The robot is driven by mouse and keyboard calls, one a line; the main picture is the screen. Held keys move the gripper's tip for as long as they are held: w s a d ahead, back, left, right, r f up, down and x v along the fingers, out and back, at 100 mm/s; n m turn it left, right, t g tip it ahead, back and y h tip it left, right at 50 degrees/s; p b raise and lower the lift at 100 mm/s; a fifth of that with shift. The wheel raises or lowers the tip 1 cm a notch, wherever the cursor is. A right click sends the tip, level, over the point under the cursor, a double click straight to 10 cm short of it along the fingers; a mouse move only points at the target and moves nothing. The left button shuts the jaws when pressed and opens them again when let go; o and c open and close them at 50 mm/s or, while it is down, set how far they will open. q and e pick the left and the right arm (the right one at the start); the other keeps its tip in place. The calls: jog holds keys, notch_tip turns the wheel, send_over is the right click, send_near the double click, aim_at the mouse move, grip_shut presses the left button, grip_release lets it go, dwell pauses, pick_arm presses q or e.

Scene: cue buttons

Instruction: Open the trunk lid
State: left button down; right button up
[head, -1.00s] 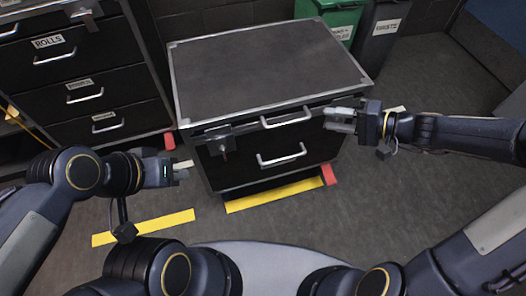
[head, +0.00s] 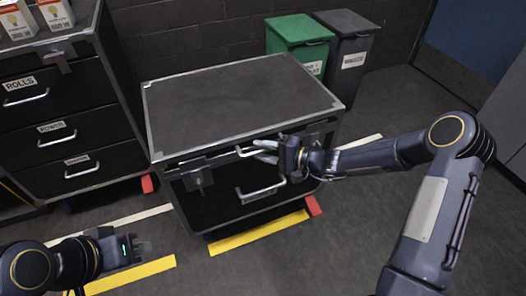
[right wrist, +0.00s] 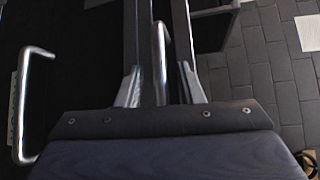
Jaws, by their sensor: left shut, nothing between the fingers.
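The trunk is a black box with metal edging, and its lid (head: 235,98) lies closed on top. A silver lid handle (head: 247,153) sits at the lid's front edge. It also shows in the right wrist view (right wrist: 160,50) as a bar between the fingers. My right gripper (head: 262,151) is open at this handle, its fingers on either side of the bar. A small gap seems to remain, and I cannot tell whether either finger touches it. A dark latch (head: 198,178) hangs at the front left. My left gripper (head: 148,247) is shut and empty, low at the left.
A lower handle (head: 262,192) is on the trunk's front. A drawer cabinet (head: 70,130) with small boxes (head: 55,14) stands at the left. A green bin (head: 300,38) and a grey bin (head: 346,45) stand behind. Yellow floor tape (head: 258,232) runs in front.

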grip_shut()
dwell(0.4)
jog(key=w+a+r+p, duration=0.1)
jog(key=w+r+p, duration=0.2)
jog(key=r+p, duration=0.4)
jog(key=w+a+r+m+g+h+p, duration=0.1)
jog(key=w+r+p, duration=0.3)
jog(key=r+p, duration=0.4)
jog(key=w+a+r+m+g+h+p, duration=0.1)
jog(key=w+r+p, duration=0.2)
jog(key=r+p, duration=0.5)
jog(key=shift+w+a+r, duration=0.25)
jog(key=shift+w+r, duration=0.05)
jog(key=shift+r, duration=1.6)
